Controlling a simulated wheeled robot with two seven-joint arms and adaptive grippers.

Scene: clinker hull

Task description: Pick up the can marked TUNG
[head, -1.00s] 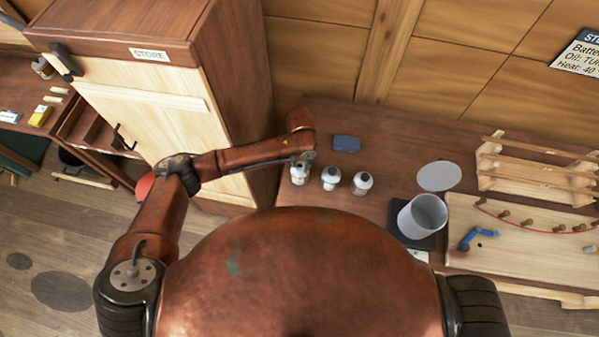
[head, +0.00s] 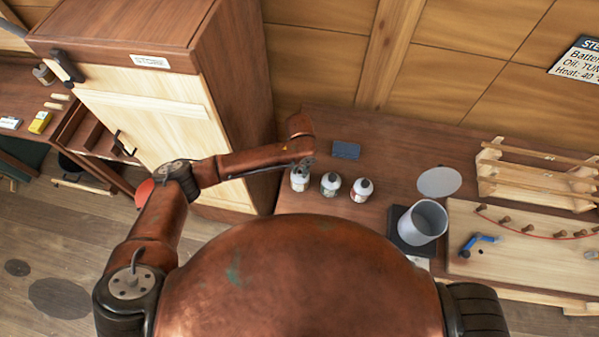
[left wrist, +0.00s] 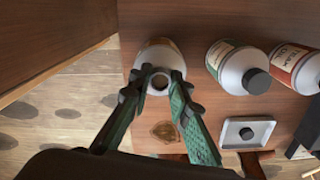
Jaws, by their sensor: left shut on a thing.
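My left gripper (head: 305,163) is at the top of the left can. In the left wrist view its green fingers (left wrist: 158,80) are shut on the neck and cap of that can (left wrist: 158,52), whose label is mostly hidden. The middle can (left wrist: 235,65) has a greenish label, and the right can (left wrist: 293,66) a red one that seems to read TEAK. I cannot read TUNG on any can. My right gripper is out of view.
A blue block (head: 346,150) lies behind the cans. A grey cup (head: 423,220) on a dark pad, a grey disc (head: 439,181) and a wooden rack (head: 535,172) stand to the right. The store cabinet (head: 235,110) rises close on the left. A wall sign (head: 578,60) shows "Oil: TUN".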

